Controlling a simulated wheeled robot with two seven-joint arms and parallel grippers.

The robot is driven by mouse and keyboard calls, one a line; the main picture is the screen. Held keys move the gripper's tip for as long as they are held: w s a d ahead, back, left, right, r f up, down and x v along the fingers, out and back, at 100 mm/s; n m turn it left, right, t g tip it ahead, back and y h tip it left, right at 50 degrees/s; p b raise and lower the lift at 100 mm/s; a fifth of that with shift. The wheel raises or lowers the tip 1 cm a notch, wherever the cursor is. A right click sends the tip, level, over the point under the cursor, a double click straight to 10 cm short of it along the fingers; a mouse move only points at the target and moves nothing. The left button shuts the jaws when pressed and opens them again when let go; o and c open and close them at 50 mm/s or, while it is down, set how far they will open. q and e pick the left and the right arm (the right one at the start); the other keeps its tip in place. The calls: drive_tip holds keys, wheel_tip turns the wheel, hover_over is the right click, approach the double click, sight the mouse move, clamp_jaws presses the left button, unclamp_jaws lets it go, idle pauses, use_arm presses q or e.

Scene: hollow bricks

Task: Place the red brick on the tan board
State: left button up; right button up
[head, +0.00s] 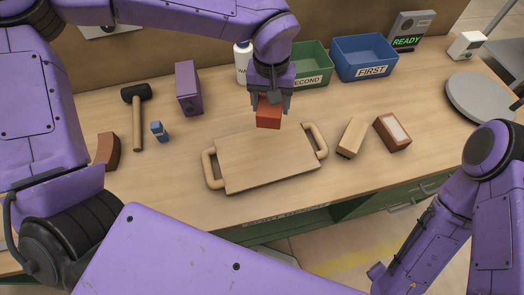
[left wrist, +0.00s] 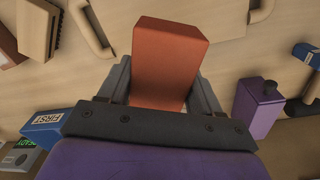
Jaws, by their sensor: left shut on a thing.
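The tan board (head: 265,160) has a loop handle at each end and lies flat in the middle of the table; nothing stands on it. My left gripper (head: 270,100) is shut on the red brick (head: 268,113), at the board's far edge in the head view. The red brick fills the middle of the left wrist view (left wrist: 170,55), between the two fingers. Its gap to the table or board cannot be told. Part of the board (left wrist: 185,8) shows behind it there. My right gripper is not in view; only my right arm shows at the right.
Green (head: 312,66) and blue (head: 364,57) bins are behind.

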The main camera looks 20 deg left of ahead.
use_arm(q)
drive_tip(key=s+d+r+n+b, duration=0.2)
drive_tip(key=s+d+n+b, duration=0.25)
drive_tip(key=s+d, duration=0.7)
drive_tip(key=p, duration=0.2)
hover_over(255, 155)
drive_tip(key=d, duration=0.1)
drive_tip(key=shift+n, duration=0.35)
wheel_tip(255, 155, down, 8)
drive_tip(key=shift+s+d+f, duration=0.1)
drive_tip(key=shift+s+f, duration=0.05)
drive_tip(key=shift+f, duration=0.05)
drive_tip(key=shift+a+f, duration=0.25)
drive_tip(key=f, duration=0.3)
drive_tip(key=shift+a+f, duration=0.35)
drive_tip(key=shift+f, duration=0.05)
drive_tip(key=shift+w+f, duration=0.1)
drive_tip(key=shift+w, duration=0.1)
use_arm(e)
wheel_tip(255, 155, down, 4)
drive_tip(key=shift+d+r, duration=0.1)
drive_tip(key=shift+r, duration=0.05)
